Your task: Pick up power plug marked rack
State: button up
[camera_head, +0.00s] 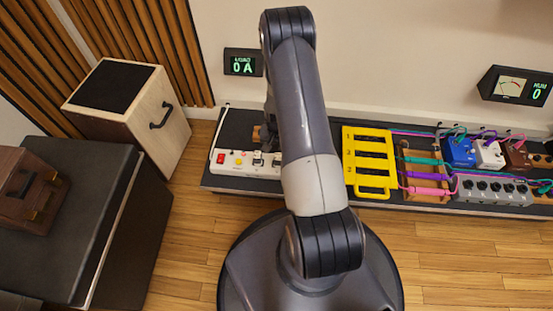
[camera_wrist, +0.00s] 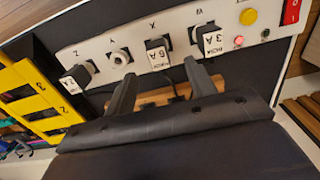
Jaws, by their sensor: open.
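A white power strip (camera_head: 245,171) lies on the dark board; it also fills the top of the wrist view (camera_wrist: 135,43). A black plug with a white label (camera_wrist: 212,38) sits at W; the label shows 3 A and small print that looks like RACK. Another plug (camera_wrist: 158,55), marked 6 A, sits at X. Socket Y (camera_wrist: 119,57) is empty. A third plug (camera_wrist: 76,79) sits at Z, its label too small to read.
A yellow slotted rack (camera_head: 370,186) stands right of the strip, with coloured cables and pedals (camera_head: 460,152) beyond. A display (camera_head: 243,63) on the wall reads LOAD 0 A. A red switch (camera_wrist: 291,12) is at the strip's end. A dark case (camera_head: 130,240) stands at left.

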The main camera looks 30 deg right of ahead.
aim_at(278, 157)
jog(key=f, duration=0.2)
jog(key=f+b, duration=0.1)
jog(key=f, duration=0.2)
jog(key=f+b, duration=0.1)
jog(key=f, duration=0.1)
jog(key=shift+d+f, duration=0.25)
jog(key=shift+c, duration=0.3)
